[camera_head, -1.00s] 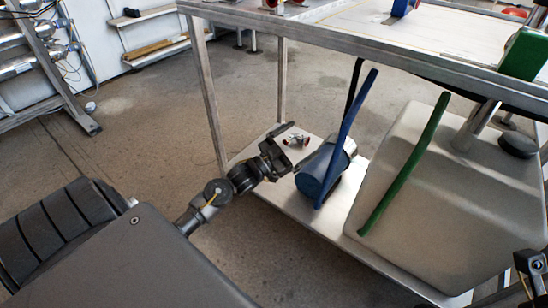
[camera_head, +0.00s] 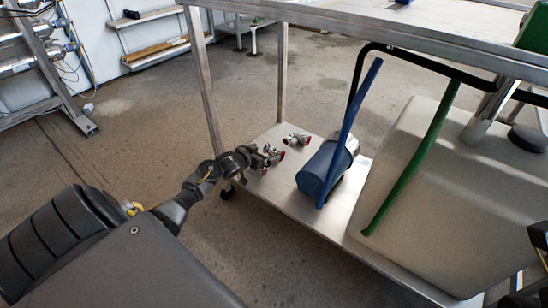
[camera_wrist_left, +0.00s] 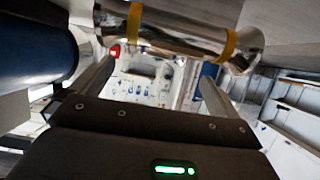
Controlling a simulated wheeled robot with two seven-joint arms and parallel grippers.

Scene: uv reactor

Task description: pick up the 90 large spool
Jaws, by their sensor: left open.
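My left gripper (camera_head: 262,158) is over the left end of the lower metal shelf, beside a small metal fitting with red parts (camera_head: 274,156). In the left wrist view the jaws (camera_wrist_left: 157,72) are open with nothing between them. A shiny metal pipe piece with yellow bands (camera_wrist_left: 180,28) lies across the top of that view, beyond the fingertips, and bends at its right end. It may be the 90 large spool; I cannot tell for certain. Another small metal fitting with red parts (camera_head: 297,139) lies farther back on the shelf. The right gripper is not seen.
The cart's metal leg (camera_head: 203,85) rises left of the shelf. Floor left is open.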

